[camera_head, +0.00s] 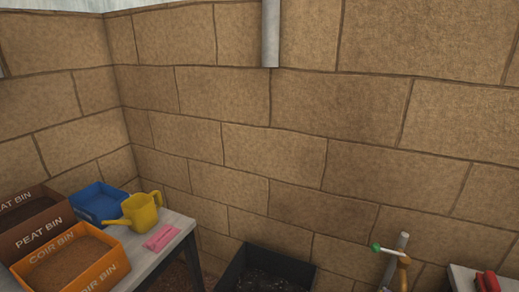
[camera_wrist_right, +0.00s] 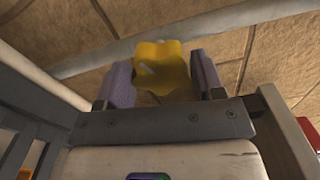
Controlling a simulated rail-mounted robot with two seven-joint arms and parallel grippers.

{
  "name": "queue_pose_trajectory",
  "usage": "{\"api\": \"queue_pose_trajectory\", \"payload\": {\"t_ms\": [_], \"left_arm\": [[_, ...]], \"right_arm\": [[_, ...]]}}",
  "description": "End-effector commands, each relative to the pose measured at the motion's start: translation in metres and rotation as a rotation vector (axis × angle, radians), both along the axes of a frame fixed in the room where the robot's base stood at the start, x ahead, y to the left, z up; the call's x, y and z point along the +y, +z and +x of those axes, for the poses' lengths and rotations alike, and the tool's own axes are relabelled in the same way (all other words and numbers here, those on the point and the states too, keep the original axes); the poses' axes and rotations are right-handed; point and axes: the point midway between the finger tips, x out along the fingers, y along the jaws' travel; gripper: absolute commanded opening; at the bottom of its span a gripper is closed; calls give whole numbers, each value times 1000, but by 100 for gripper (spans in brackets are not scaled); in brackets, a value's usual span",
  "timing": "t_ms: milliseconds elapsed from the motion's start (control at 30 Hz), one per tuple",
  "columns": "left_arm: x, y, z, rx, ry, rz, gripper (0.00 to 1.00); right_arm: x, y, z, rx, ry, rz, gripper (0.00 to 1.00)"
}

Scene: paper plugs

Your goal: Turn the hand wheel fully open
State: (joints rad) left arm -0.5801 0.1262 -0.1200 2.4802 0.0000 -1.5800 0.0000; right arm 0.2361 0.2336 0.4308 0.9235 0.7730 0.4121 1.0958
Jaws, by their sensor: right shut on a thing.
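The hand wheel (camera_wrist_right: 162,68) is a yellow, lobed knob in the right wrist view, in front of a grey pipe (camera_wrist_right: 95,58). My right gripper (camera_wrist_right: 165,80) has its two purple-grey finger pads on either side of the wheel and is shut on it. How far the wheel is turned cannot be told. In the head view, an upright grey pipe with a brass-coloured fitting (camera_head: 404,261) and a green-ended lever (camera_head: 377,247) stands at the lower right; the yellow wheel is not clear there. My left gripper is in neither view.
At the lower left, a table (camera_head: 178,226) bears an orange coir bin (camera_head: 100,264), a brown peat bin (camera_head: 38,237), a blue tray (camera_head: 98,203), a yellow watering can (camera_head: 141,212) and a pink item (camera_head: 162,238). A black bin (camera_head: 290,267) stands low in the middle. A red object (camera_head: 487,282) lies at right.

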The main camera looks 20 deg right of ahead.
Motion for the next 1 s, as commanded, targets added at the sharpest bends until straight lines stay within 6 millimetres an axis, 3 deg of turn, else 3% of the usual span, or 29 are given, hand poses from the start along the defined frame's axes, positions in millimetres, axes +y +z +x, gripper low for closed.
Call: {"api": "queue_pose_trajectory", "payload": {"t_ms": [267,700,733,1000], "left_arm": [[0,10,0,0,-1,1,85],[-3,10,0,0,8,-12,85],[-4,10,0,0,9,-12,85],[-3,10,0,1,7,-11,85]], "right_arm": [[0,1,0,162,0,-170,37],[0,0,0,172,0,-183,37],[0,0,0,172,0,-182,64],[0,0,0,172,0,-180,85]]}}
